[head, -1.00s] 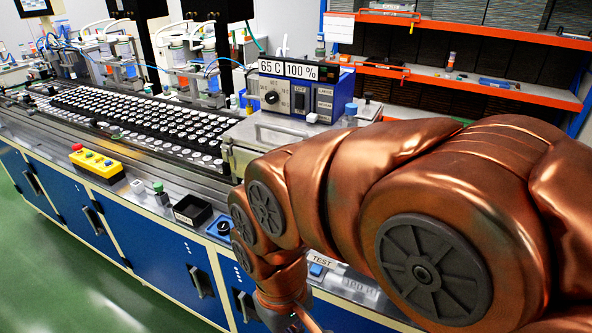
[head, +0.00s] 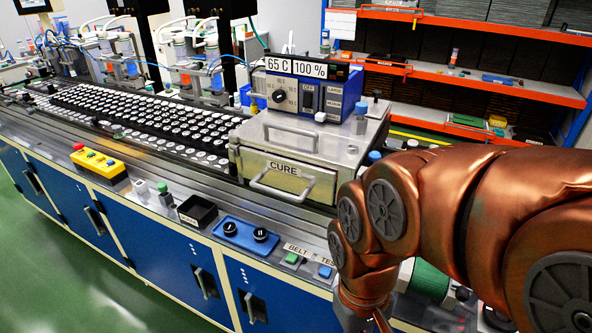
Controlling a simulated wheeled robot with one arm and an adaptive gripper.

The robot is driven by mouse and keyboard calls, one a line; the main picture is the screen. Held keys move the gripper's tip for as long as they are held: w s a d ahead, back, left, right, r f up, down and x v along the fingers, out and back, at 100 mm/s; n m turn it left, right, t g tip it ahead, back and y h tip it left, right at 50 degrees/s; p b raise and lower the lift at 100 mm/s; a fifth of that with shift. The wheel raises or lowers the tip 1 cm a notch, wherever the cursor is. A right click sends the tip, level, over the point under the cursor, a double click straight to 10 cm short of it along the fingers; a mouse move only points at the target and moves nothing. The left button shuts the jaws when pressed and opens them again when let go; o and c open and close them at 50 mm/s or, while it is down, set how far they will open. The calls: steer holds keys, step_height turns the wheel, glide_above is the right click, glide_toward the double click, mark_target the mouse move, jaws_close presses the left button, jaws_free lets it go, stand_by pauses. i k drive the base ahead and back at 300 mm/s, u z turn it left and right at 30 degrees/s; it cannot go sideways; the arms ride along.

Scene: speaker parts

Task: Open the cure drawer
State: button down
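The cure drawer (head: 258,170) is a metal front with a CURE label and a bar handle (head: 281,190), set in a metal box on the bench. It looks closed. A second handle (head: 290,134) sits on the box's lid above it. My copper-coloured arm comes in from the right, with its wrist to the lower right of the drawer. My gripper (head: 374,323) is at the bottom edge, mostly cut off, pointing down and apart from the handle. Whether its fingers are open or shut does not show.
A blue knob panel (head: 246,235), a black tray (head: 197,211) and green and blue buttons lie along the front. Rows of small parts fill the conveyor (head: 150,120) at left.

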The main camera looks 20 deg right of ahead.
mark_target(318, 183)
steer(key=u, duration=0.55)
steer(key=k, duration=1.3)
steer(key=u, duration=1)
steer(key=i, duration=1.15)
steer(key=z, duration=0.6)
